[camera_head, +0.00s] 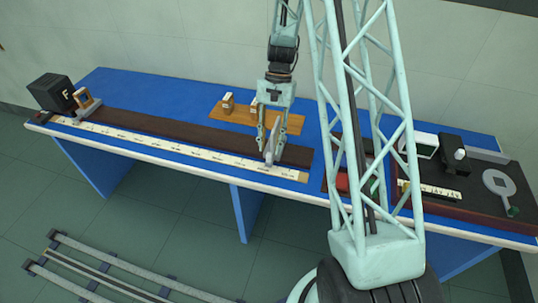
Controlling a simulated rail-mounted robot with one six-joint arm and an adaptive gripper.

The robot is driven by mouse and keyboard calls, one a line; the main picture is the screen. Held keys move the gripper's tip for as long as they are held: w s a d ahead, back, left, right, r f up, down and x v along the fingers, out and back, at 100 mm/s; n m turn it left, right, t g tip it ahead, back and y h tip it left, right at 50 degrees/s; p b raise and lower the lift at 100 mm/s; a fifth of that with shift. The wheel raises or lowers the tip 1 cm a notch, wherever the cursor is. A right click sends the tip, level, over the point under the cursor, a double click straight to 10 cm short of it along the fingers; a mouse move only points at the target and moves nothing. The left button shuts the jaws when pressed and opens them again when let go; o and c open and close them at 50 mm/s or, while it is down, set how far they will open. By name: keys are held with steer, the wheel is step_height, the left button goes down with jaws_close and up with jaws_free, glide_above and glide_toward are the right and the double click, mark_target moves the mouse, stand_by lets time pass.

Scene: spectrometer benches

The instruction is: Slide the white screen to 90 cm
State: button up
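The white screen (269,150) stands upright on the dark optical rail (185,130), near the rail's right end. A pale ruler scale (170,145) runs along the rail's front; its numbers are too small to read. My gripper (271,140) points down over the screen, with its fingers around or beside it. The fingers overlap the screen in this view, so I cannot tell whether they touch it.
A black box marked F (51,92) and a wood-framed holder (84,100) stand at the rail's left end. A wooden board (290,122) with small blocks lies behind the screen. A dark tray (440,208) with several instruments is to the right. The rail between holder and screen is clear.

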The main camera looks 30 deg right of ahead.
mark_target(269, 154)
steer(key=shift+x, duration=2.1)
steer(key=shift+c, duration=0.2)
jaws_close()
